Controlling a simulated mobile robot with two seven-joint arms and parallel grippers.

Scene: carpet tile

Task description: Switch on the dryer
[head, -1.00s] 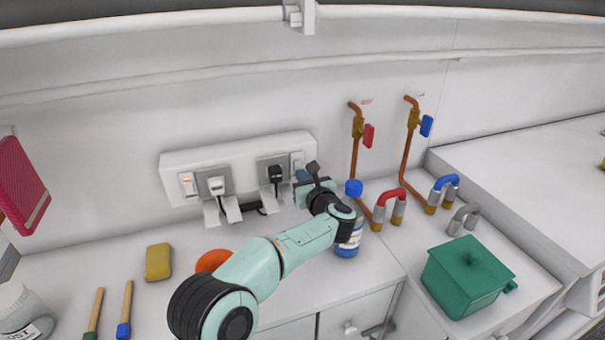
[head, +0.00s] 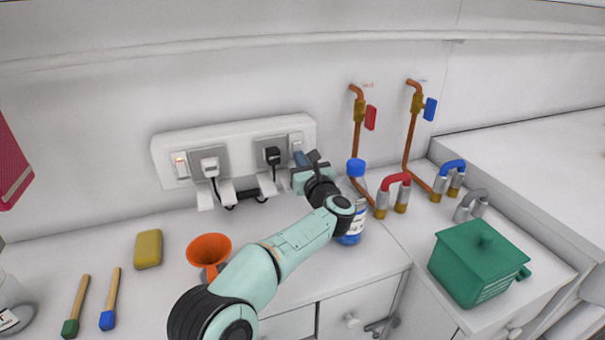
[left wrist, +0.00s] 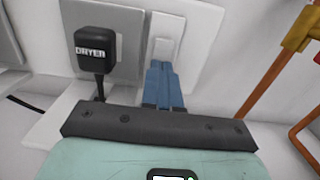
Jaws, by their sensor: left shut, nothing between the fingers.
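The wall socket panel (head: 225,132) carries two sockets with a switch each. The black plug labelled DRYER (left wrist: 95,48) sits in the right socket; it also shows in the head view (head: 272,156). The white dryer switch (left wrist: 164,48) is just right of it, with no light visible (head: 296,141). My left gripper (left wrist: 163,68) is shut and empty, its blue fingertips at the lower edge of that switch. I cannot tell whether they touch it. The left gripper (head: 299,158) comes up from below in the head view. My right gripper is out of view.
A blue-capped bottle (head: 355,168) stands close right of my left wrist. An orange funnel (head: 209,249), a yellow sponge (head: 148,249) and a green box (head: 470,270) are on the counter.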

